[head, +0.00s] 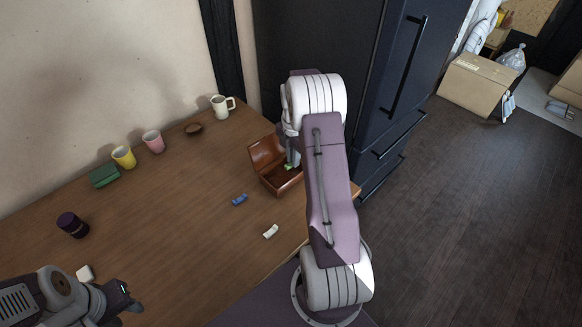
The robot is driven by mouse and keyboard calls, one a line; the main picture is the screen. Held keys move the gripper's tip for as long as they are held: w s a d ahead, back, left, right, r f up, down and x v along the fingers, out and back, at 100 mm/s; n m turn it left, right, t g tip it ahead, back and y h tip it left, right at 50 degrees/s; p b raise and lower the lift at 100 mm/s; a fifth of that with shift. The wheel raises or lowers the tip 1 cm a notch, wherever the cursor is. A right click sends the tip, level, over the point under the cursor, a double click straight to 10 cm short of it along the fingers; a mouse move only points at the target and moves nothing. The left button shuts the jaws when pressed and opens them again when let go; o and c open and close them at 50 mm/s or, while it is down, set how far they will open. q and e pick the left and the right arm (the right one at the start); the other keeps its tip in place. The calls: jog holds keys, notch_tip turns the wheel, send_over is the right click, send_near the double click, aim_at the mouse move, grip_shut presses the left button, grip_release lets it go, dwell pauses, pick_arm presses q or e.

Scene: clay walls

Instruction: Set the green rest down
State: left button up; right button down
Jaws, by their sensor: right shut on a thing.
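The green rest (288,167) is a small green piece at the brown open-lidded box (267,180). My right gripper (293,160) points down over the box and is shut on the green rest; my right arm hides part of both. I cannot tell whether the rest touches the box floor. A blue rest (240,199) and a white rest (271,231) lie on the wooden table (185,230) in front of the box. My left gripper (128,299) is at the lower left, away from these things; its jaw opening is not clear.
A green block-like object (104,175), a yellow cup (124,157), a pink cup (153,141), a small brown bowl (194,128) and a white pitcher (221,106) line the wall side. A dark purple jar (72,225) stands left. The table middle is clear.

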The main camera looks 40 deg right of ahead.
aim_at(292, 172)
jog(key=shift+w+a+f, duration=0.2)
jog(key=shift+w, duration=0.15)
notch_tip(292, 172, down, 4)
jog(key=shift+f+b, duration=0.1)
jog(key=shift+b, duration=0.2)
jog(key=shift+f, duration=0.1)
jog(key=c, duration=1.4)
grip_release()
jog(key=shift+c, duration=0.2)
